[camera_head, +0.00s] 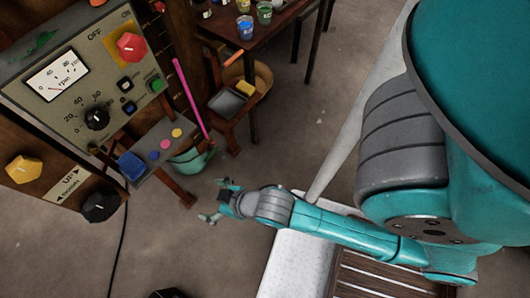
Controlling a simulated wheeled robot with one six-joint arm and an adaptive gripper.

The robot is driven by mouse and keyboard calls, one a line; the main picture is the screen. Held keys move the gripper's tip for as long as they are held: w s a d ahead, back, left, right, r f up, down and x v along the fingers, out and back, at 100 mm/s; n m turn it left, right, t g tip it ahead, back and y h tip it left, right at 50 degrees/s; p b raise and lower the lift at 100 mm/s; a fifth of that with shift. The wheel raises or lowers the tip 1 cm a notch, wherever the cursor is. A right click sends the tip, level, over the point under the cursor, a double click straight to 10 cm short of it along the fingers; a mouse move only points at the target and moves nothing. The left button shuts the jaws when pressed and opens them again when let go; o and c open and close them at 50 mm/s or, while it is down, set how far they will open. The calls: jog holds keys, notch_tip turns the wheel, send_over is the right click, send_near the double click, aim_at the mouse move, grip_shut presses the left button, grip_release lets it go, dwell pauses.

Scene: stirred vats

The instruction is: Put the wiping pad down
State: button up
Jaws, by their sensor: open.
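My gripper (213,200) is open, its two fingers spread apart, with nothing seen between them. It is out in front of the panel stand, with floor behind it in the picture. A blue block (131,165) lies at the left end of a small grey shelf (171,129) under the control panel. A yellow block (245,87) sits beside a dark grey tray (228,103) on a low wooden stand. I cannot tell which of these two blocks is the wiping pad. My gripper is apart from both.
A control panel (70,112) with a gauge and knobs stands at the left. Small coloured discs lie on the shelf, and a teal vessel (192,160) is beneath it. A pink rod (188,96) leans nearby. A wooden table (291,24) holds small pots. The floor ahead is clear.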

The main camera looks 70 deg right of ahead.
jog(key=s+r+t, duration=0.2)
jog(key=s+r, duration=0.2)
jog(key=s, duration=0.5)
jog(key=s+r+t, duration=0.2)
jog(key=s+r, duration=0.3)
jog(key=s, duration=0.3)
jog(key=shift+s+d+t, duration=0.3)
jog(key=shift+s, duration=0.05)
